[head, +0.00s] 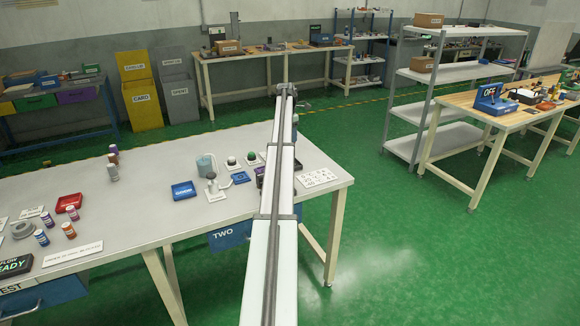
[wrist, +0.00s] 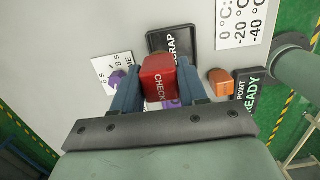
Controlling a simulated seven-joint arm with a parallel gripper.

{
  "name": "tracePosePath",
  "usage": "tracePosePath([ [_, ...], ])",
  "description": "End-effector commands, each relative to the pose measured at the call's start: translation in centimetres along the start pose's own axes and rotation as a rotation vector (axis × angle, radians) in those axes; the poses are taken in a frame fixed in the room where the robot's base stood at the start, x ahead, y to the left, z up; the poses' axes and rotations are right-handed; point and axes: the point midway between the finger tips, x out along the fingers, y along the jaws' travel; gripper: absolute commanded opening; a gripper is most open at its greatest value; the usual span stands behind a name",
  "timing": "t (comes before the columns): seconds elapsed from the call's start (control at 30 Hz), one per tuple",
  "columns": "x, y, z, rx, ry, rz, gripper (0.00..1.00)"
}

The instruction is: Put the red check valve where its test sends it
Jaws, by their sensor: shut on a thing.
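In the wrist view, my gripper (wrist: 160,88) is shut on the red check valve (wrist: 158,78), a red block lettered CHECK. The blue-grey fingers hold it from both sides. The valve overlaps the near part of a black tray lettered SCRAP (wrist: 186,36) in this view. How high it is above the tray or table I cannot tell. A purple item shows partly below the valve, mostly hidden. In the head view my arm runs away over the table and hides the gripper and valve.
A temperature card (wrist: 243,18) lies beyond. A card with a purple knob (wrist: 117,78) is left. A blue tray (head: 184,190) and a red tray (head: 69,203) stand further left.

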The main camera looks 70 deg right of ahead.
Motion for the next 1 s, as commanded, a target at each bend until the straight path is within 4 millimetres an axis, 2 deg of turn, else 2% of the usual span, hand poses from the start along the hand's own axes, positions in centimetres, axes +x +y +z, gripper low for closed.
tracePosePath([
  [0.17,1.3,-0.1,0.3,-0.003,0.000,-0.001,0.04],
  [0.43,5.5,-0.1,-0.3,-0.002,0.000,-0.001,0.04],
  [0.67,7.1,-0.1,-0.5,-0.002,0.000,0.000,0.04],
  [0.87,9.6,-0.1,-0.8,-0.002,0.000,0.000,0.04],
  [1.0,9.9,-0.1,-0.8,-0.002,-0.001,0.000,0.04],
])
